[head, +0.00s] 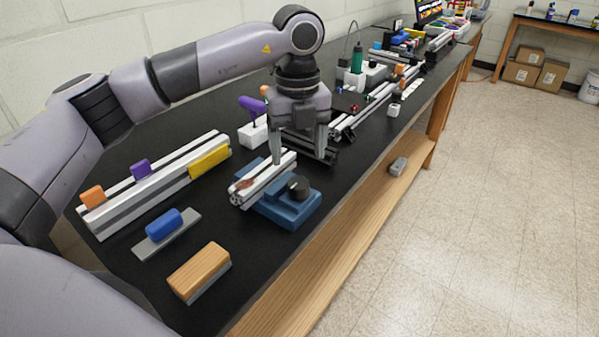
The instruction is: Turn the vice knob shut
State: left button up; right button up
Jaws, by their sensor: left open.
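The blue vice (287,214) sits on the black bench near its front edge. Its round black knob (298,187) is on the near right side of its top. A short silver extrusion (258,181) lies across the vice, with a reddish-brown mark near its front end. My left gripper (299,158) points down with its fingers apart and nothing between them. It is just behind and above the knob in the picture, and I see no contact with the knob. One finger overlaps the extrusion in the view; whether they touch I cannot tell. My right gripper is not in view.
A long extrusion (155,190) with orange, purple and yellow pieces lies at the left. A blue-handled tool (165,224) and a wooden block (199,271) lie in front of it. A purple-handled tool (252,106) and more extrusions stand behind my gripper. Bench right of the vice is narrow.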

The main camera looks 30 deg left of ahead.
aim_at(298, 182)
pick_arm(q)
jog(key=shift+f+p, duration=0.6)
jog(key=shift+f, duration=2.9)
jog(key=c, duration=1.1)
